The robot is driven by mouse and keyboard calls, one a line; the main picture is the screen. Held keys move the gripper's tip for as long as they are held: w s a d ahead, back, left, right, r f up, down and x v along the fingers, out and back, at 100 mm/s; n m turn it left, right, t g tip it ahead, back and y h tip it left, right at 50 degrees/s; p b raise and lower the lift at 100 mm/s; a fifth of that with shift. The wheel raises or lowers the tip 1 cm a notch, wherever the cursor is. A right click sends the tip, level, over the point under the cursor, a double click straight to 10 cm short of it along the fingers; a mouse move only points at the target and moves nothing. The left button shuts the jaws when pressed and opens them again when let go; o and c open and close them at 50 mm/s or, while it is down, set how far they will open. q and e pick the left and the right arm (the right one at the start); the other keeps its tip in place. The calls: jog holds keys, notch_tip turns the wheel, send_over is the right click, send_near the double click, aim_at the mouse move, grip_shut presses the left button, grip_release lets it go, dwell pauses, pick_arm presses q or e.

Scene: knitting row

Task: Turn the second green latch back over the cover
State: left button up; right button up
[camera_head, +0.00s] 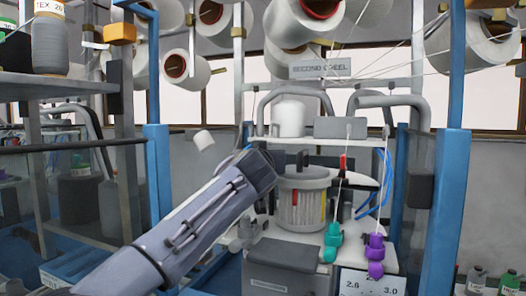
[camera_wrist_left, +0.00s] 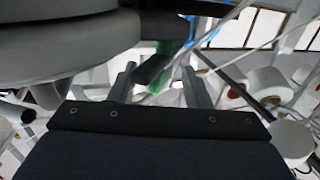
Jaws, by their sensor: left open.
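My left gripper (camera_head: 278,166) reaches in from the lower left to the upper left edge of the knitting head (camera_head: 303,205), a ribbed cylinder with a pale round top. In the left wrist view its two grey fingers (camera_wrist_left: 160,72) stand apart. A green latch (camera_wrist_left: 162,64) shows between and beyond the fingertips, partly behind a dark bar (camera_wrist_left: 151,70); I cannot tell whether a finger touches it. A large grey round part (camera_wrist_left: 70,45), perhaps the cover, fills the upper left there. In the head view the latch is hidden or too small to make out. My right gripper is not in view.
A teal piece (camera_head: 331,241) and a purple piece (camera_head: 376,254) hang on threads at the machine's front right. A blue post (camera_head: 447,190) stands right of it. Yarn cones (camera_head: 305,22) hang above, with taut threads crossing the right side.

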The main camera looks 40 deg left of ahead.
pick_arm(q)
jog(key=shift+w+a, duration=0.25)
jog(key=shift+w, duration=0.05)
grip_shut()
dwell(1.1)
dwell(0.3)
grip_release()
